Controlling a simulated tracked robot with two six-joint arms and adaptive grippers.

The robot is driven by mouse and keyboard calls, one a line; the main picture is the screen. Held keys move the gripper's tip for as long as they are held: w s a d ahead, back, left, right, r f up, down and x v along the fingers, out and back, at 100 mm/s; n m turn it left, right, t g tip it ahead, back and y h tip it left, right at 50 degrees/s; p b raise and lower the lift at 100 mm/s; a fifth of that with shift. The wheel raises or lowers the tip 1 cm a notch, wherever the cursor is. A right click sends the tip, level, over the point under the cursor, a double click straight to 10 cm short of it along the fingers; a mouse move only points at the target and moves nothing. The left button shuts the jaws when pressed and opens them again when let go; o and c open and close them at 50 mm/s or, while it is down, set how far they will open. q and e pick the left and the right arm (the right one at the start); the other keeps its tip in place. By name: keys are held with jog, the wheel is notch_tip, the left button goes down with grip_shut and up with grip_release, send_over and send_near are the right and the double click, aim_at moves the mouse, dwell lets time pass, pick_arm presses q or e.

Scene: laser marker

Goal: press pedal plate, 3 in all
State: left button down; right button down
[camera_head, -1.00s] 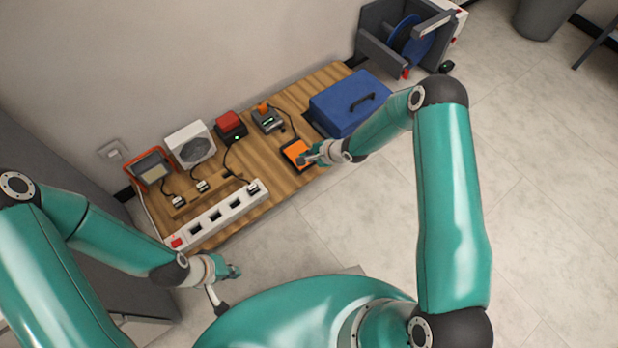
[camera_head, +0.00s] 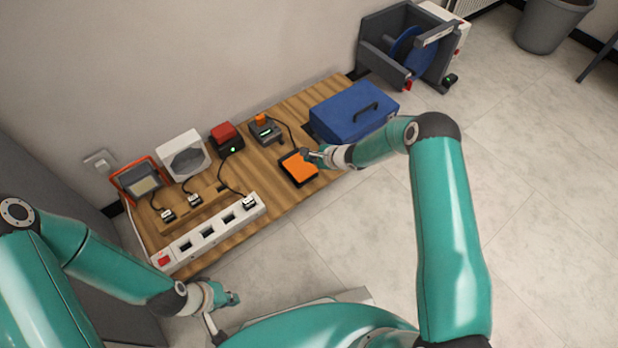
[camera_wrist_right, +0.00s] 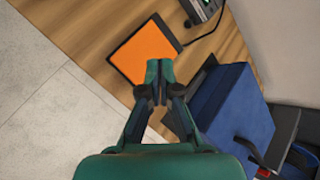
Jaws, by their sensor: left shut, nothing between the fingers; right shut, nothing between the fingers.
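The pedal plate (camera_head: 299,168) is a flat orange square with a dark frame, lying on the wooden board. It also shows in the right wrist view (camera_wrist_right: 146,50), ahead of my gripper. My right gripper (camera_head: 308,153) is shut and empty at the plate's far right corner in the head view. In the right wrist view the shut fingertips (camera_wrist_right: 160,66) overlap the plate's near edge; I cannot tell whether they touch it. My left gripper (camera_head: 234,299) is shut and empty, low at the left, off the front of the board and far from the plate.
A blue case (camera_head: 352,108) stands right of the plate. A small grey device (camera_head: 266,131) with an orange top and a red-topped box (camera_head: 226,138) stand behind it. A white power strip (camera_head: 210,232) lies along the board's front left. A reel stand (camera_head: 408,48) is at the back right.

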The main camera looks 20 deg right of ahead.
jog(key=b, duration=0.6)
send_over(307, 175)
jog(key=s, duration=0.1)
jog(key=f, duration=0.6)
jog(key=shift+s+d+f, duration=0.2)
jog(key=shift+d+f, duration=0.2)
jog(key=shift+f, duration=0.7)
jog(key=shift+f+b, duration=0.3)
jog(key=shift+b, duration=0.15)
jog(key=shift+f+b, duration=0.7)
jog(key=shift+f, duration=0.25)
dwell(0.5)
jog(key=shift+r, duration=0.15)
dwell(0.4)
jog(key=shift+r+p, duration=1.05)
jog(key=shift+r, duration=0.15)
